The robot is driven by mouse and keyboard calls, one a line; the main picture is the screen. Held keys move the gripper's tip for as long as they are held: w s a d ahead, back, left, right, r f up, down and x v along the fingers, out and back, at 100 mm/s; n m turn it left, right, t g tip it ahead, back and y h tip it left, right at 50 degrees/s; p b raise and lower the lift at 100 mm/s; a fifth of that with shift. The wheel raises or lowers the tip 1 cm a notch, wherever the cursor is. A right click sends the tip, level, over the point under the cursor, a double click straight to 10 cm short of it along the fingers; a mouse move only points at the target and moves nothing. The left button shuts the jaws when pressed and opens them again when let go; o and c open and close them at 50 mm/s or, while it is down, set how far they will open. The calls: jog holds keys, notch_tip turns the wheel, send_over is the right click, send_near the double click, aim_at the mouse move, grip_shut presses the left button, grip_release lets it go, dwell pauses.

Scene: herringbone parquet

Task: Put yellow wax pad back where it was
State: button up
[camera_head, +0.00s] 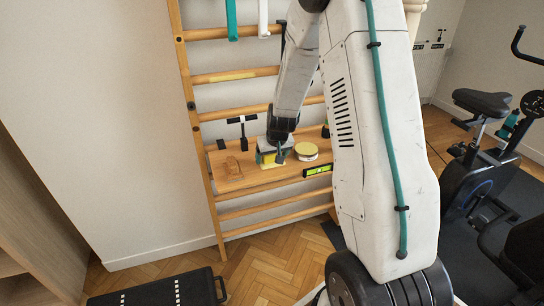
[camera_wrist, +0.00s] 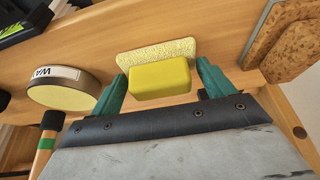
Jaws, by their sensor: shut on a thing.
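The yellow wax pad (camera_wrist: 160,80) is a smooth yellow block between the two teal fingers of my gripper (camera_wrist: 162,78) in the wrist view. My gripper is shut on it. A pale yellow, grainy rectangle (camera_wrist: 157,50) shows just beyond the pad, against the wooden shelf (camera_wrist: 215,25). I cannot tell whether the pad touches it. In the head view my gripper (camera_head: 271,155) is low over the middle of the shelf (camera_head: 250,181), and the pad is largely hidden by the gripper.
A round tin labelled WAX (camera_wrist: 62,86) stands beside the pad; it also shows in the head view (camera_head: 307,152). Brown cork-like blocks (camera_wrist: 300,40) lie on the other side. A green-windowed level (camera_head: 318,170) is at the shelf's front edge. Wall bars (camera_head: 235,76) rise behind.

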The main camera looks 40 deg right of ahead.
jog(key=shift+f, duration=0.1)
jog(key=o, duration=0.9)
jog(key=s+a+r+n, duration=0.1)
jog(key=s+a+r, duration=0.35)
jog(key=r, duration=0.45)
jog(key=s+a+r, duration=0.3)
jog(key=s+r, duration=0.2)
jog(key=r, duration=0.4)
jog(key=s+a+r+g, duration=0.1)
jog(key=s+a, duration=0.3)
jog(key=s, duration=0.4)
jog(key=s+a+r+n+g, duration=0.1)
jog(key=s+a+r, duration=0.2)
jog(key=s, duration=0.6)
jog(key=s+a+r+n+g+y, duration=0.1)
jog(key=s+a+r, duration=0.3)
jog(key=s, duration=0.4)
jog(key=shift+s+a, duration=0.2)
jog(key=shift+a, duration=0.1)
